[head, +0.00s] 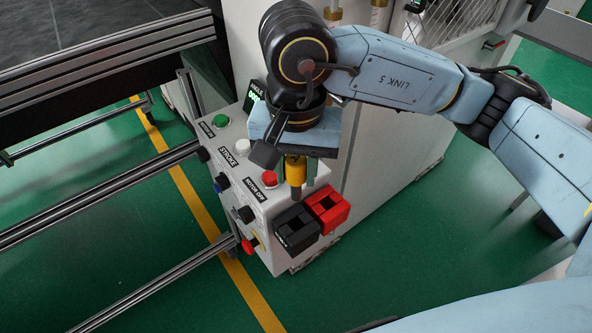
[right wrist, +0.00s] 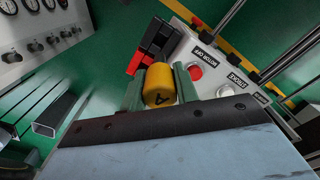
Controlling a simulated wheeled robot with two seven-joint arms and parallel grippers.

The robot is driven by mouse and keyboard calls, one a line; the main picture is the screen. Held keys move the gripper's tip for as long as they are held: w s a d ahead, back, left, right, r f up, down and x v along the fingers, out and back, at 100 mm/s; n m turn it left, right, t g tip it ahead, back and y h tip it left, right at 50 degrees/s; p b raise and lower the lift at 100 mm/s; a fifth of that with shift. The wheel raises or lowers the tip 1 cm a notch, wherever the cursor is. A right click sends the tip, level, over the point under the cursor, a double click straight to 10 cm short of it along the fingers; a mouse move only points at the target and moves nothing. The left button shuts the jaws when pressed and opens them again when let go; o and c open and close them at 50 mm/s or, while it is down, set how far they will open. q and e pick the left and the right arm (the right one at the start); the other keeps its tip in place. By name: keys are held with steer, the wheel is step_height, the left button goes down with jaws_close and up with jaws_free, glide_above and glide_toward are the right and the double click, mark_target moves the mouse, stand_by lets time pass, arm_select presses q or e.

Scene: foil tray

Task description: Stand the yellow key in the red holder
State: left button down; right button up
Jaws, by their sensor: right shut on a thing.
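The yellow key (head: 295,166) hangs roughly upright in my right gripper (head: 294,172), its grey shaft pointing down. In the right wrist view, the fingers of my right gripper (right wrist: 159,90) close on both sides of the key's yellow head (right wrist: 159,86), marked "A". The red holder (head: 330,208), a block with a dark opening, sits on the panel edge. In the head view the shaft tip appears just behind and left of it; the exact gap cannot be told. The red holder also shows in the right wrist view (right wrist: 133,65), partly hidden. My left gripper is not in view.
A black holder (head: 297,230) stands beside the red one, to its left. The control panel (head: 232,153) carries a red button (head: 269,179), white and green buttons, and dark knobs. A red knob (head: 248,246) sticks out in front. Metal rails run at left.

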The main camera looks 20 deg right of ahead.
mark_target(296, 158)
steer(key=shift+r+p, duration=0.6)
steer(key=shift+r, duration=1.05)
